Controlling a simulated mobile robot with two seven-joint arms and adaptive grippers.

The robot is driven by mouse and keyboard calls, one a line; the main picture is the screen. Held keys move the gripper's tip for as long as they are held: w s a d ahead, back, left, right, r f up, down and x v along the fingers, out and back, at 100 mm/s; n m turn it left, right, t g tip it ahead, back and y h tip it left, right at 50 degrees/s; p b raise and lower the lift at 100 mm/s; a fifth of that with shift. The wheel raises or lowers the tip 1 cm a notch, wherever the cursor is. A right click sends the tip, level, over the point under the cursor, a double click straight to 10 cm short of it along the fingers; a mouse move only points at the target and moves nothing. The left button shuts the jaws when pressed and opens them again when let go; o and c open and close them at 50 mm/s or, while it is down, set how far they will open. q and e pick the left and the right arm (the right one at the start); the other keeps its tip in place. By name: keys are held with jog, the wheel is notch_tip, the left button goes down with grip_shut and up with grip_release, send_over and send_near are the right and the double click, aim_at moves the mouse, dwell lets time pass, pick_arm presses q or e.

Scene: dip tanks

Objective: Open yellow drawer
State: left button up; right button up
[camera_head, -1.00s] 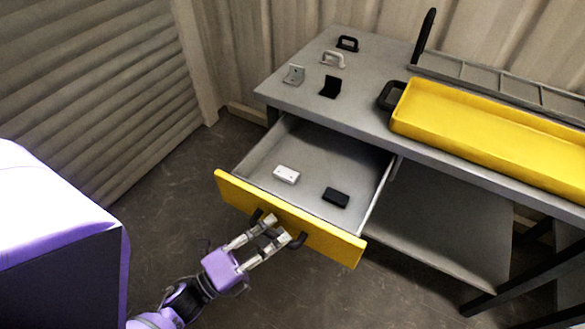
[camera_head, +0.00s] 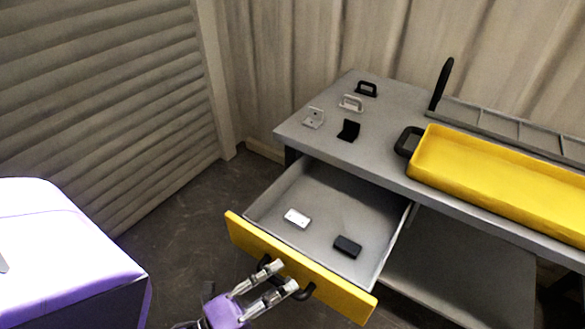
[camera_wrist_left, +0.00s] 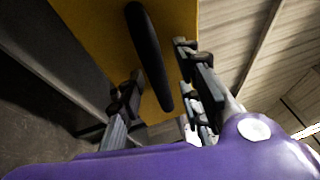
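The yellow drawer (camera_head: 330,287) under the grey table stands pulled well out, its grey inside showing. Its front carries a black handle (camera_head: 306,291), which also shows in the left wrist view (camera_wrist_left: 150,58). My left gripper (camera_head: 280,276) is at the handle, in front of the yellow panel. In the left wrist view, its fingers (camera_wrist_left: 155,85) are spread apart, one on each side of the handle, with gaps visible; firm contact cannot be made out. My right gripper is not in view.
A white block (camera_head: 297,218) and a black block (camera_head: 347,247) lie in the drawer. The grey table (camera_head: 385,140) bears several small brackets and handles and a yellow tray (camera_head: 500,185). Floor (camera_head: 190,240) is clear left of the drawer.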

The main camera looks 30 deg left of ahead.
pick_arm(q)
jog(key=v, duration=1.2)
dwell(0.3)
